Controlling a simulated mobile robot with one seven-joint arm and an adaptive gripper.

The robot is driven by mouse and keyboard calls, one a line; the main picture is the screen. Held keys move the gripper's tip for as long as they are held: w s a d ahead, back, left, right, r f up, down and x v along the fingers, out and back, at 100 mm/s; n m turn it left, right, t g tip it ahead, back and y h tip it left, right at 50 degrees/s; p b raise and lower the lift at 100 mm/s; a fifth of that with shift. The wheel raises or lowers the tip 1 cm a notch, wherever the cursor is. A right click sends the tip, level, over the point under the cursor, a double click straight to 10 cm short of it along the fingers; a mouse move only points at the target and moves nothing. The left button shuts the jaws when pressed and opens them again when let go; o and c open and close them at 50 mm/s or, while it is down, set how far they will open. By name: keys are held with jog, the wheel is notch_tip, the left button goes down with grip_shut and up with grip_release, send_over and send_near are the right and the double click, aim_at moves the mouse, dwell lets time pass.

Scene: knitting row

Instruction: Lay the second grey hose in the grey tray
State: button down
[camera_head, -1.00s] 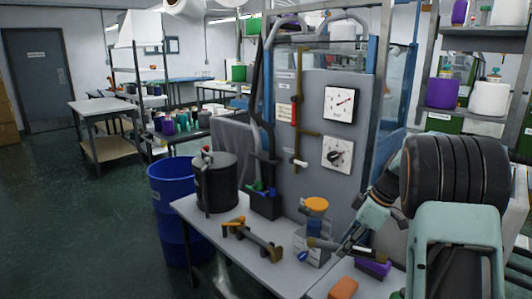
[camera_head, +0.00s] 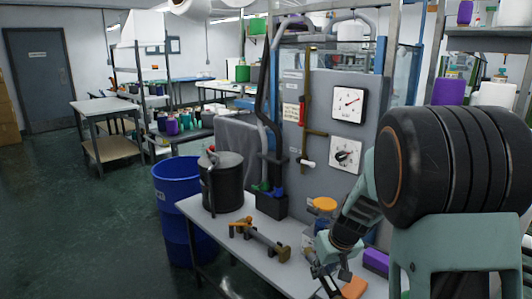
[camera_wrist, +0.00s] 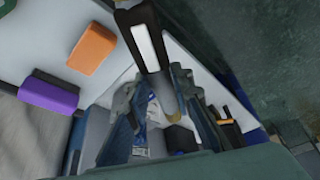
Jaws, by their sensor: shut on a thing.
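My gripper (camera_head: 328,275) is low over the right part of the grey bench (camera_head: 228,236) in the head view. In the wrist view my gripper (camera_wrist: 157,85) has its two fingers closed around a dark tube (camera_wrist: 143,38) with a white label. The tube runs from the top edge down between the fingers, its lower end brownish grey. Whether it is the second grey hose I cannot tell. An orange block (camera_head: 353,288) and a purple block (camera_head: 376,262) lie beside the gripper. I cannot pick out the grey tray for sure.
A black lidded pot (camera_head: 222,188) stands at the bench's left end, beside a blue bin (camera_head: 176,200). A brown fitting with orange parts (camera_head: 262,242) lies mid-bench. A grey machine panel with gauges (camera_head: 318,115) rises behind. Bare bench shows at the front left.

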jog(key=s+a+r+m+h+p, duration=0.1)
jog(key=s+a+r+m+p, duration=0.1)
jog(key=s+r+p, duration=0.8)
jog(key=shift+s+r+m+p, duration=0.3)
jog(key=shift+r+p, duration=0.8)
jog(key=shift+p, duration=2)
jog(key=shift+w, duration=0.1)
